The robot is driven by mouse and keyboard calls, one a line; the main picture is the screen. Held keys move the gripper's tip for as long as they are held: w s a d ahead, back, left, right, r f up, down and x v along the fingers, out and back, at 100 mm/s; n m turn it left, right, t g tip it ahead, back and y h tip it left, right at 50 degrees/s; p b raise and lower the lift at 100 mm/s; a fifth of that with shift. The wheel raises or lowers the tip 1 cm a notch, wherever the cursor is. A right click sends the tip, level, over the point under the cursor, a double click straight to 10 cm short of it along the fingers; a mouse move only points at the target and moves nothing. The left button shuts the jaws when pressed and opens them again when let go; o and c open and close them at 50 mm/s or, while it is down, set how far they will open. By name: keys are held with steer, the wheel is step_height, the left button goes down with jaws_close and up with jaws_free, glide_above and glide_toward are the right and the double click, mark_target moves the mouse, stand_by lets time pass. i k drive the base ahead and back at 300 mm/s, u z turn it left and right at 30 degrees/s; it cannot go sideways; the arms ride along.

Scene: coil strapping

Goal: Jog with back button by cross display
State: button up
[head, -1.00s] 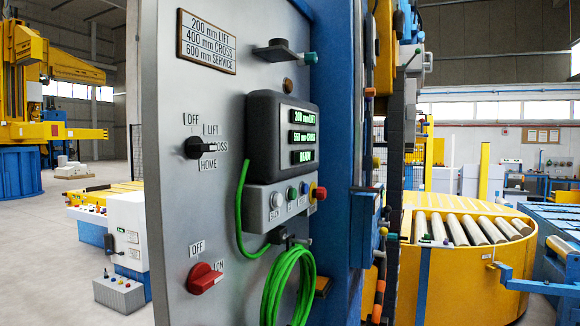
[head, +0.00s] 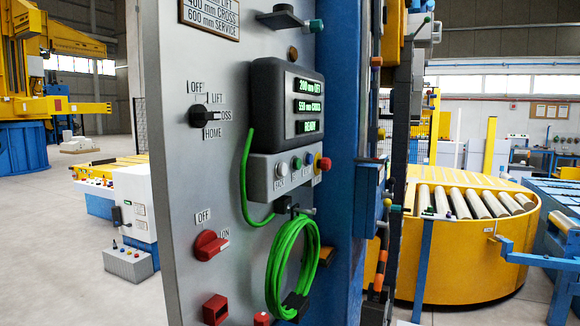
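The display unit (head: 290,105) is a dark box on the grey panel, with three green lines that appear to read 200 mm LIFT, 550 mm CROSS and READY. The cross display (head: 308,106) is the middle line. Below it is a grey button box (head: 262,188). The back button (head: 281,170) is its pale leftmost button, with a label that seems to read BACK. A green button (head: 297,163), a blue button (head: 308,160) and a red mushroom button (head: 323,163) on yellow sit to its right. My gripper is not in view.
A black selector (head: 203,117) appears turned towards CROSS. A red rotary switch (head: 209,244) appears towards ON. A green cable (head: 290,262) hangs coiled below the buttons. A yellow roller turntable (head: 455,270) stands right; open floor lies left.

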mark_target(282, 169)
steer(key=u, duration=1.9)
steer(key=k, duration=1)
steer(key=z, duration=1.15)
